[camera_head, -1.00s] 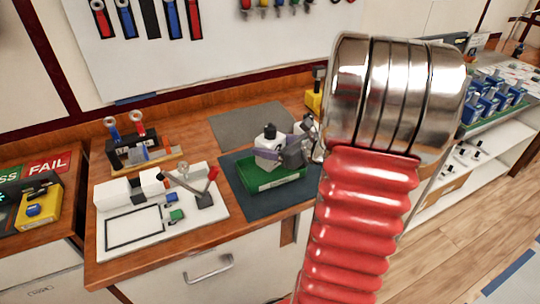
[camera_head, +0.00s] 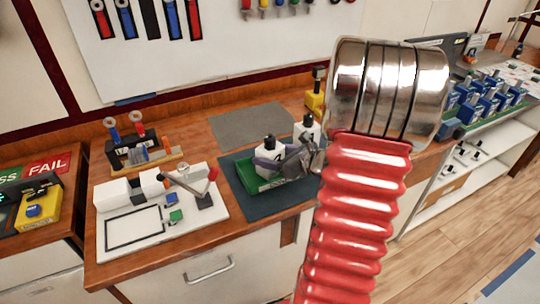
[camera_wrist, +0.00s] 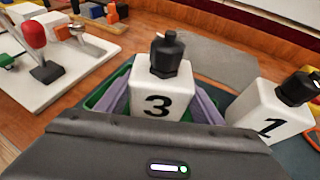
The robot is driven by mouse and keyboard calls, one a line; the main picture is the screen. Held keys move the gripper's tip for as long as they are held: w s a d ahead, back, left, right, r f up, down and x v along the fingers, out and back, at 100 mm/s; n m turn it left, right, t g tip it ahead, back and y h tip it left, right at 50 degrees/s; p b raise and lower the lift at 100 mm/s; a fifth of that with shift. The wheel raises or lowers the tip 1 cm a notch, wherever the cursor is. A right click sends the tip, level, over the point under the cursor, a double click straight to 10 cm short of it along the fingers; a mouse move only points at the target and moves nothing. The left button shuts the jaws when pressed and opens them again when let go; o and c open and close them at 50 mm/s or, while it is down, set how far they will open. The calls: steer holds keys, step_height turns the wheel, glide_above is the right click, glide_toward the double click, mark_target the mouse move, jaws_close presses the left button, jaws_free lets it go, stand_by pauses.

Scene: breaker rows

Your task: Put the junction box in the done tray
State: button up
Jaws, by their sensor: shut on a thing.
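The junction box appears to be the white block marked 3 with a black knob on top (camera_wrist: 158,92). It also shows in the head view (camera_head: 268,154), upright. My gripper (camera_head: 270,162) is shut on it, with purple fingers on both its sides in the wrist view (camera_wrist: 160,106). The green tray (camera_head: 247,174), seemingly the done tray, lies around and below the box on a dark mat. The box sits low within the tray's outline; whether it touches the tray floor is hidden. A similar white block marked 1 (camera_wrist: 268,112) stands just right, apart from it.
A white board (camera_head: 133,226) with a red-knobbed lever (camera_head: 205,195) lies left of the tray. A tool stand (camera_head: 135,148) is behind it. A grey mat (camera_head: 250,122) at the back is clear. A yellow device (camera_head: 316,98) stands behind.

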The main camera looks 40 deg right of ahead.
steer(key=o, duration=1.6)
steer(key=shift+c, duration=0.2)
steer(key=shift+s+r, duration=0.2)
steer(key=shift+s, duration=0.05)
steer(key=v, duration=1.1)
steer(key=shift+s, duration=0.2)
